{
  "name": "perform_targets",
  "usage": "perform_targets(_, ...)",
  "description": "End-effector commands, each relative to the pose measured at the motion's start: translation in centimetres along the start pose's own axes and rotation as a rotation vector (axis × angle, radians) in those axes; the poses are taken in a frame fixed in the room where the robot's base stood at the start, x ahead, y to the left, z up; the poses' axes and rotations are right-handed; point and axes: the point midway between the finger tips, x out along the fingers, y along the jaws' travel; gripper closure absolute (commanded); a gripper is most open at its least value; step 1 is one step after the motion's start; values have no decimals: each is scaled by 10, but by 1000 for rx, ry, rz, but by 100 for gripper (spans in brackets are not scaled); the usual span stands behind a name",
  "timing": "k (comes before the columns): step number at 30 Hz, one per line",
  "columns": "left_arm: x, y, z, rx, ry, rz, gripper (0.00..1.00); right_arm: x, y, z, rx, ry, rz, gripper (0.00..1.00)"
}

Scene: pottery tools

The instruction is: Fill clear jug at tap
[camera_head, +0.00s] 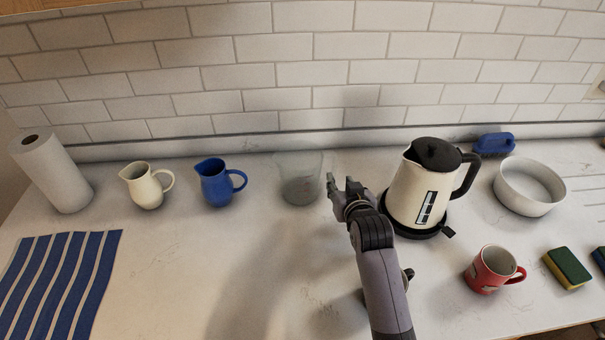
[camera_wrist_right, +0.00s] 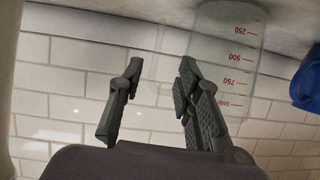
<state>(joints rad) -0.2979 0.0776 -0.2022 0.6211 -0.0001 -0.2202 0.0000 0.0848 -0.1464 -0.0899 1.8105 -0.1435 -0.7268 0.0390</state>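The clear jug (camera_head: 298,180) stands on the worktop near the wall, left of my right gripper (camera_head: 339,187). In the right wrist view the jug (camera_wrist_right: 222,62) appears upside down, with red volume marks. My right gripper (camera_wrist_right: 160,72) is open, its two fingers apart. A faint clear outline, perhaps the jug's handle, shows between or just behind the fingers; I cannot tell which. The jug's body is beside one finger, and I cannot tell if they touch. No tap is in view. My left gripper is not in view.
A blue jug (camera_head: 216,185) and a cream jug (camera_head: 146,188) stand to the left. A cream kettle (camera_head: 408,190) stands close right of my arm. A red mug (camera_head: 490,270), white bowl (camera_head: 528,200) and sponge (camera_head: 567,268) are further right. The front-left middle is clear.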

Motion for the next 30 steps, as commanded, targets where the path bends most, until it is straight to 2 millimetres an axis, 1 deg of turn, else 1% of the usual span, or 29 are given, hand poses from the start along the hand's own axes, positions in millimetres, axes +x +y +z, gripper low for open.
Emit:
perform_targets(1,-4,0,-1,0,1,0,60,8,0,-2,0,-1,0,68)
perform_targets(3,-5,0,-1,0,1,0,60,16,0,-2,0,-1,0,68)
perform_targets(6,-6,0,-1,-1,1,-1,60,25,0,-1,0,-1,0,68)
perform_targets(11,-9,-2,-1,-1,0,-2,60,32,1,-2,-1,0,1,68)
perform_targets(14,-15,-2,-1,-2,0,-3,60,42,2,-3,-1,-2,1,68)
perform_targets(18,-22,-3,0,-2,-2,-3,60,60,3,-4,-1,-2,0,68)
perform_targets(21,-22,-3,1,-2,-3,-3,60,72,3,-2,-1,-1,0,68)
perform_targets(25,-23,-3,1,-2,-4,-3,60,79,3,-1,0,-1,0,68)
perform_targets(30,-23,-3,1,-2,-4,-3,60,80,3,-1,0,0,0,68)
